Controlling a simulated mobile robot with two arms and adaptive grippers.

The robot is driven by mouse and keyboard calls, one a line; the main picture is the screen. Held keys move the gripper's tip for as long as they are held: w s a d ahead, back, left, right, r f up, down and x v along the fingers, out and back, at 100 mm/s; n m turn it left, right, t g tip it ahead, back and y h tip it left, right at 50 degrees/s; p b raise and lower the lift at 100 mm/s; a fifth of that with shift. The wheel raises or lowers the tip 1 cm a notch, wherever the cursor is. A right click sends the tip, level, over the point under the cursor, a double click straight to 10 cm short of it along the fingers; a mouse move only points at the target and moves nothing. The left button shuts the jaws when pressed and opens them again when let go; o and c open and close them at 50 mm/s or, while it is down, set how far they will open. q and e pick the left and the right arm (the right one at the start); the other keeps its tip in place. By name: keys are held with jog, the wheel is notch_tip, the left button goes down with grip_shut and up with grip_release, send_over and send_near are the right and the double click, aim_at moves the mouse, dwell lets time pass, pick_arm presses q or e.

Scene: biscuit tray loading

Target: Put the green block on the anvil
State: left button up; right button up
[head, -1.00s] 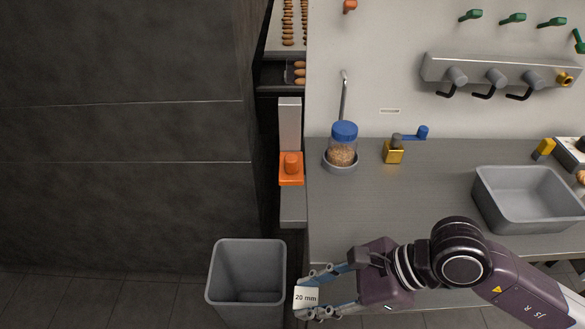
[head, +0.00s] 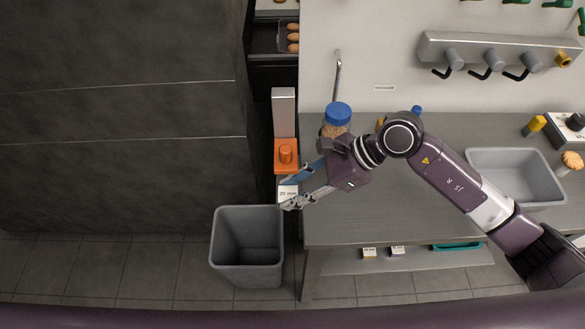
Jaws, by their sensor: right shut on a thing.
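My right gripper (head: 290,191) is shut on a small block (head: 288,191) whose white top reads "20 mm". Its side colour is hidden, so I cannot tell whether it is green. The gripper points left and holds the block just in front of an orange press-like head (head: 286,156) on a grey upright column (head: 284,112). The block and fingers cover the grey ledge in front of that head. I cannot pick out the anvil for certain. Whether the block touches the ledge is unclear. My left gripper is not in view.
A grey bin (head: 247,245) stands on the floor below left. A blue-lidded jar (head: 337,119) is close behind my gripper. A grey tub (head: 514,176) stands on the worktop (head: 400,220) at right. Two small labelled blocks (head: 369,253) and a teal tray (head: 457,246) are on the lower shelf.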

jog(key=shift+w+r, duration=0.15)
jog(key=shift+w, duration=0.75)
jog(key=w+p, duration=0.1)
jog(key=w, duration=0.2)
jog(key=shift+w, duration=0.2)
jog(key=shift+f+p, duration=0.6)
jog(key=shift+f, duration=0.25)
jog(key=shift+s, duration=0.15)
jog(key=shift+f+b, duration=0.25)
jog(key=shift+b, duration=0.05)
jog(key=o, duration=1)
